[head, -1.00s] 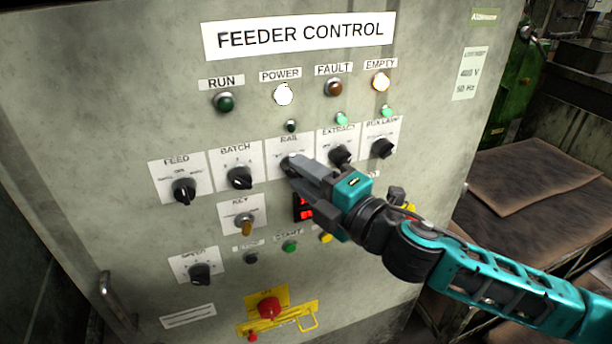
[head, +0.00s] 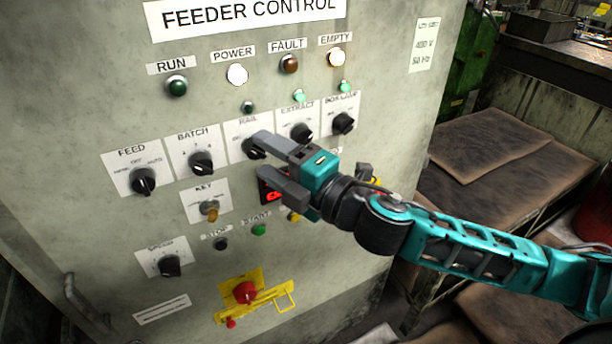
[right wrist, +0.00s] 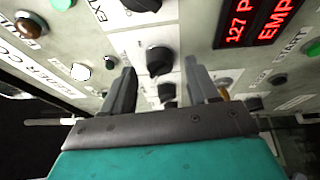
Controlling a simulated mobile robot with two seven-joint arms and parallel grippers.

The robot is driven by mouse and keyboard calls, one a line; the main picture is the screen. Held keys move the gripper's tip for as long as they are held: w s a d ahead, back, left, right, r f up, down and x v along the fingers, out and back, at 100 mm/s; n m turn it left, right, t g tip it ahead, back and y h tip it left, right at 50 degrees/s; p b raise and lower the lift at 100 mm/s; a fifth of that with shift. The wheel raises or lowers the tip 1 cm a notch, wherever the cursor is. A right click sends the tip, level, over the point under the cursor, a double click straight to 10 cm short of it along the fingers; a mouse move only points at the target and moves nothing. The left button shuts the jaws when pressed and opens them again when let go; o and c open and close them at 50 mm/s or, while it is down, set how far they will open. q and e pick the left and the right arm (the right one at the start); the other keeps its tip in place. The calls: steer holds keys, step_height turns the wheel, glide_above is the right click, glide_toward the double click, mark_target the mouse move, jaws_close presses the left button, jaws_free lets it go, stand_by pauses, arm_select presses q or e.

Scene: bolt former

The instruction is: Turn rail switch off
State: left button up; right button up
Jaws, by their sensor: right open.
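The rail switch (head: 257,152) is a black rotary knob on a white plate labelled RAIL, in the upper switch row of the grey feeder control panel (head: 75,100). In the head view a finger partly covers it, so its pointer direction is hard to read. My right gripper (head: 260,160) is open in front of it, one finger above and one below. In the right wrist view the knob (right wrist: 159,61) shows between the spread fingers; I cannot tell whether they touch it. The small lamp (head: 248,107) above the rail plate looks dark. My left gripper is not in view.
The extract knob (head: 302,133) is close on the right and the batch knob (head: 201,163) on the left. A red display (head: 270,194) sits below the gripper. The red emergency button (head: 245,292) is lower down. A bench with brown sheets (head: 490,145) stands at the right.

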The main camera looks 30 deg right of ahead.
steer(key=v, duration=1.2)
steer(key=shift+r, duration=0.1)
stand_by(0.6)
